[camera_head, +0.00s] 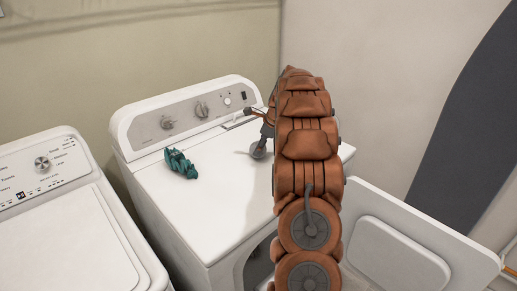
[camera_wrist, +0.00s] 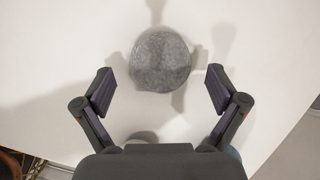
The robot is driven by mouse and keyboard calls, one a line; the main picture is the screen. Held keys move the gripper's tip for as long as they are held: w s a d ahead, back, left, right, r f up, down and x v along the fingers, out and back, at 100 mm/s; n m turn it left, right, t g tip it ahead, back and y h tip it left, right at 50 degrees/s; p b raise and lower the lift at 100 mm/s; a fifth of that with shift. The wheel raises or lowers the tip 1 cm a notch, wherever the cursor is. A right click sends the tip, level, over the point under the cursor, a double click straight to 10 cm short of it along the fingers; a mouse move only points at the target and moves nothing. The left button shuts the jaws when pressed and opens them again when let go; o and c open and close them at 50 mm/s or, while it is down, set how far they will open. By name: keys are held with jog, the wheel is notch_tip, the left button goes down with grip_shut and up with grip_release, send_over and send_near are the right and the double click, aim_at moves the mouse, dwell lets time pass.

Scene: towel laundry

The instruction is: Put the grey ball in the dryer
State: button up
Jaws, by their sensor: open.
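The grey ball (camera_wrist: 160,61) is round and speckled in the wrist view, over a white surface. My gripper (camera_wrist: 160,88) is open, its two dark fingers apart to either side. The ball lies between the fingertips and a little ahead of them, with a gap on each side. In the head view the grey ball (camera_head: 259,151) shows on the dryer top just left of my copper-coloured arm, partly hidden. My gripper is mostly hidden behind the arm there. The white dryer (camera_head: 205,215) has its front door (camera_head: 400,255) open to the right, and its dark opening is partly covered by my arm.
A crumpled teal cloth-like thing (camera_head: 180,163) lies on the dryer top, left of the ball. Another white machine (camera_head: 62,240) stands on the left. The dryer's control panel (camera_head: 195,108) rises at the back, before the wall. A dark panel (camera_head: 470,130) is at the right.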

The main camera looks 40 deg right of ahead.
jog(key=shift+x, duration=1.5)
jog(key=c, duration=1.3)
